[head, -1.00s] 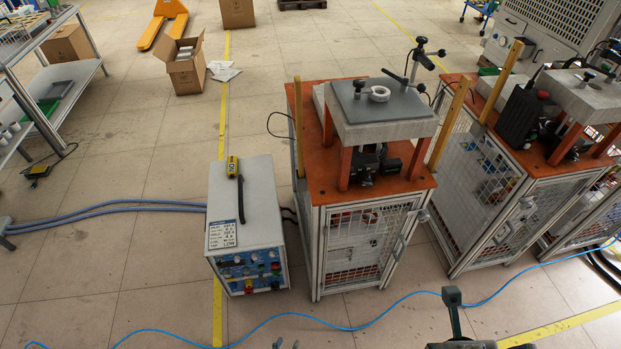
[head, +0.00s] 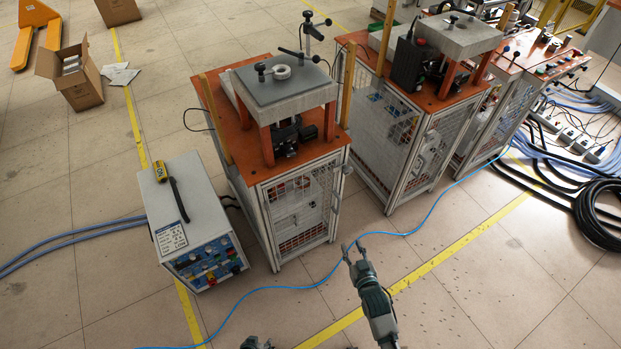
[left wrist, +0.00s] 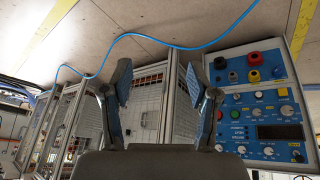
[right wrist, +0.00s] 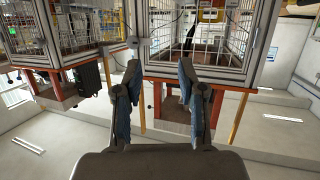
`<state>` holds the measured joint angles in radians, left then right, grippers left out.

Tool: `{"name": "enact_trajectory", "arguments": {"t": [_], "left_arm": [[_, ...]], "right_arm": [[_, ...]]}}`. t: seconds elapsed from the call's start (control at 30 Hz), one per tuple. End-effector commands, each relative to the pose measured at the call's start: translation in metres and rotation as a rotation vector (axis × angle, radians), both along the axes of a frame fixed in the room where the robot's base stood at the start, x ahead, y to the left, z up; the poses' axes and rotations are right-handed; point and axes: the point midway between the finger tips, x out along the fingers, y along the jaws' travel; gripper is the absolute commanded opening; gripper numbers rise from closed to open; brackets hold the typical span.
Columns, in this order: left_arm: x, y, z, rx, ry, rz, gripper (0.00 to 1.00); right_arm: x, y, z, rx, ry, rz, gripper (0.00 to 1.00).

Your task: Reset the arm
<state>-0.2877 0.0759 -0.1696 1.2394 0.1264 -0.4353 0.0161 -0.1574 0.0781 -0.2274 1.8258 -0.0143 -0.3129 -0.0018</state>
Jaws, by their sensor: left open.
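My right gripper (head: 354,247) is in the head view's lower middle, above the floor in front of the heater cage. Its fingers also show apart and empty in the right wrist view (right wrist: 158,74). My left gripper (head: 257,343) barely shows at the bottom edge. In the left wrist view (left wrist: 156,78) its fingers are apart with nothing between them, facing the mesh cages and the control panel (left wrist: 264,112). The heater station (head: 284,95) carries a pale ring (head: 281,72) on its grey top plate. Neither gripper touches anything visible.
More caged stations (head: 425,130) stand to the right. A blue cable (head: 285,288) crosses the floor in front. Black coiled cables (head: 598,212) lie far right. The front floor is otherwise clear.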

Motion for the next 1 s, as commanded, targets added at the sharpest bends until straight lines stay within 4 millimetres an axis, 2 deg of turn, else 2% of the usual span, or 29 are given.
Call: {"name": "enact_trajectory", "arguments": {"t": [0.03, 0.1, 0.17, 0.2, 0.27, 0.3, 0.4, 0.5, 0.63, 0.7, 1.0], "left_arm": [[-0.007, 0.002, 0.01, 0.013, 0.024, -0.013, 0.6], [-0.017, 0.004, 0.017, 0.032, 0.063, -0.031, 0.6], [-0.027, 0.007, 0.024, 0.049, 0.096, -0.046, 0.6], [-0.033, 0.009, 0.028, 0.06, 0.119, -0.055, 0.6], [-0.042, 0.012, 0.034, 0.077, 0.149, -0.068, 0.6], [-0.047, 0.014, 0.038, 0.087, 0.17, -0.076, 0.6], [-0.06, 0.018, 0.047, 0.112, 0.213, -0.092, 0.6], [-0.069, 0.022, 0.054, 0.129, 0.246, -0.104, 0.6], [-0.075, 0.024, 0.057, 0.143, 0.268, -0.111, 0.6], [-0.077, 0.025, 0.058, 0.144, 0.272, -0.112, 0.6], [-0.077, 0.025, 0.058, 0.144, 0.272, -0.112, 0.6]], "right_arm": [[-0.02, -0.007, -0.035, -0.025, 0.117, -0.009, 0.4], [-0.052, -0.017, -0.084, -0.056, 0.276, -0.021, 0.4], [-0.084, -0.027, -0.123, -0.084, 0.41, -0.03, 0.4], [-0.109, -0.034, -0.146, -0.101, 0.498, -0.037, 0.4], [-0.146, -0.043, -0.177, -0.126, 0.626, -0.045, 0.4], [-0.171, -0.05, -0.195, -0.141, 0.705, -0.05, 0.4], [-0.23, -0.063, -0.228, -0.175, 0.879, -0.06, 0.4], [-0.276, -0.073, -0.247, -0.199, 1.004, -0.068, 0.4], [-0.309, -0.08, -0.259, -0.214, 1.091, -0.073, 0.4], [-0.315, -0.081, -0.261, -0.217, 1.108, -0.074, 0.4], [-0.315, -0.081, -0.261, -0.217, 1.108, -0.074, 0.4]]}}
